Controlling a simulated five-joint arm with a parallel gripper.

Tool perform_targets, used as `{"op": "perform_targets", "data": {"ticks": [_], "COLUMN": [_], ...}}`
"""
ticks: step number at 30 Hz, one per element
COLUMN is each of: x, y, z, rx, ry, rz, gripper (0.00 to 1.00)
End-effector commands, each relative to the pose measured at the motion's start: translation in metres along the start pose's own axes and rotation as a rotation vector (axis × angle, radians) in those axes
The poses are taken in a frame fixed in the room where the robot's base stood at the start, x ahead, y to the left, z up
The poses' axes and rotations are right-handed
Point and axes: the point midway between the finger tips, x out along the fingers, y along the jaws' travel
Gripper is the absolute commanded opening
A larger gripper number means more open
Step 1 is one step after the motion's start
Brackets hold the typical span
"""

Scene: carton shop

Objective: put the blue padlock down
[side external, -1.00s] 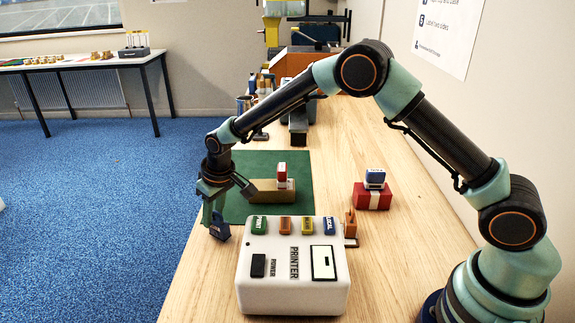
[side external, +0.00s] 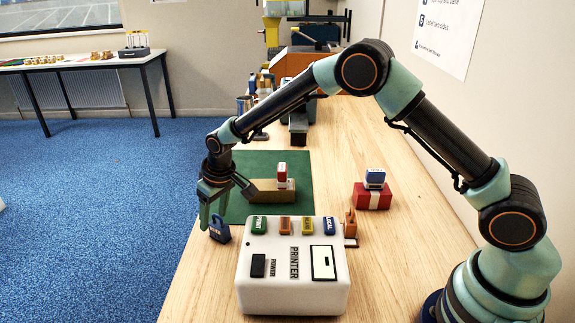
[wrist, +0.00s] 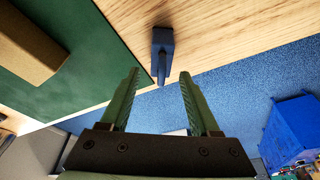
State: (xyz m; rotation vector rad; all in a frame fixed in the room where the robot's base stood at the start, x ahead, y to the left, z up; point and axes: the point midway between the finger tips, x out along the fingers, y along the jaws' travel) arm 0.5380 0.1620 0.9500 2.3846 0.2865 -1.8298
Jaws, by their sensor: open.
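The blue padlock (side external: 219,229) stands on the wooden table near its left edge, just left of the white printer in the side view. In the wrist view the padlock (wrist: 162,52) lies beyond the fingertips, about midway between them, with the table's edge and blue floor close by. My gripper (side external: 222,207) is open above and beside the padlock, its fingers spread. In the wrist view my gripper (wrist: 158,75) has nothing between its two green fingers. Whether a finger still touches the padlock cannot be told.
The white printer (side external: 292,291) with coloured buttons stands right of the padlock. A cardboard box (side external: 268,195) with a red stamp (side external: 282,172) sits on the green mat (side external: 240,165). A red box (side external: 373,198) bears a blue stamp (side external: 375,178). Bare table lies at right.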

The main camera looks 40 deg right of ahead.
Motion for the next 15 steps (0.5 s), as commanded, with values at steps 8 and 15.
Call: {"op": "perform_targets", "data": {"ticks": [8,15], "x": [-0.052,-0.095], "y": [0.000,0.000], "z": [-0.001,-0.001], "rx": [0.000,0.000], "ry": [0.005,0.004], "rz": [0.000,0.000], "gripper": [0.63,0.63]}}
